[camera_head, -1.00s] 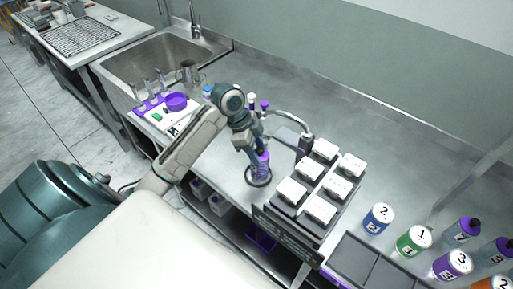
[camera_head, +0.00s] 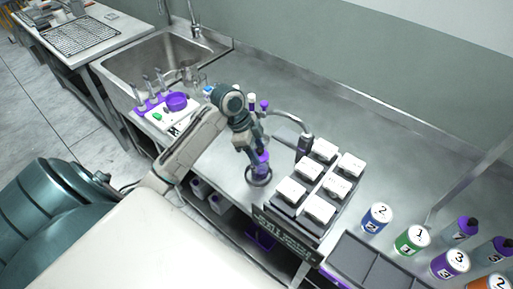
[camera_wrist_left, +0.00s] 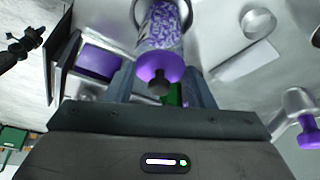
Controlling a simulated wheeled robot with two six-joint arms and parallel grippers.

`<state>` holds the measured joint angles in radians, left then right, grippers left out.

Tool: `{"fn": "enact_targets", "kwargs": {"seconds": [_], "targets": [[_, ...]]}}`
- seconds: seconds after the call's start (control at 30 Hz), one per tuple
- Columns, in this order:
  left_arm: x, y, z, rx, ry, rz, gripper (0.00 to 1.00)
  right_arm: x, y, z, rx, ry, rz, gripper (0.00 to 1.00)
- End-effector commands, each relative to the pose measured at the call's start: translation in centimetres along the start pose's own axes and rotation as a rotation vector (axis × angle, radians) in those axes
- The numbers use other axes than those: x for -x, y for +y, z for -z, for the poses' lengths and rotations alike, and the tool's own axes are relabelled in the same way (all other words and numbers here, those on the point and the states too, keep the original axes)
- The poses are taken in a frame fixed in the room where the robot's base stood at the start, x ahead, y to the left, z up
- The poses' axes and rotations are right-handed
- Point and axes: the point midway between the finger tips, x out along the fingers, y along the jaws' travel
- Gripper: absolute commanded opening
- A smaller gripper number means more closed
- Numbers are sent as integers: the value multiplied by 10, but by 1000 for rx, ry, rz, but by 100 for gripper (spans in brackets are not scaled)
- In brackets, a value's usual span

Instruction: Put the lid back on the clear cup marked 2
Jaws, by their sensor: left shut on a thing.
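A clear cup with mottled purple contents (camera_wrist_left: 163,25) shows in the left wrist view, beyond my fingers. At its near end is a purple round lid (camera_wrist_left: 160,64) with a dark knob. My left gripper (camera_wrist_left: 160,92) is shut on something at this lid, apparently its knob. In the head view my left gripper (camera_head: 256,146) points down over the purple cup (camera_head: 261,161), just above a dark ring (camera_head: 258,176) near the counter's front edge. I cannot tell whether the lid is seated on the cup. No number shows on this cup. My right gripper is not in view.
White-topped boxes (camera_head: 318,208) stand on a dark rack right of the cup. Cans marked 2 (camera_head: 377,218), 1 (camera_head: 412,240) and 3 (camera_head: 450,264) stand farther right. A white board with purple items (camera_head: 177,101) lies left.

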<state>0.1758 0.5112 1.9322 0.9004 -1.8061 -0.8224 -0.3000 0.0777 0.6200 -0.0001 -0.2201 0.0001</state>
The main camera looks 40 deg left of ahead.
Motion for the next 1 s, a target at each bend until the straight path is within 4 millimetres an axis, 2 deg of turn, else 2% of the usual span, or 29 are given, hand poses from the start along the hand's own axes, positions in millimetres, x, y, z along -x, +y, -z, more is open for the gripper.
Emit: {"fn": "enact_targets", "kwargs": {"seconds": [0.43,0.47,0.57,0.77,0.9,1.0], "targets": [[0,0,0,0,0,0,27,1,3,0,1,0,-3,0],[0,0,0,0,0,0,54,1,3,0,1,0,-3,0],[0,0,0,0,0,0,74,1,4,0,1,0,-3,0],[0,0,0,0,0,0,74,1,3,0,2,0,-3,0],[0,0,0,0,0,0,96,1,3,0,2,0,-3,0],[0,0,0,0,0,0,96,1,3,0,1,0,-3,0]]}}
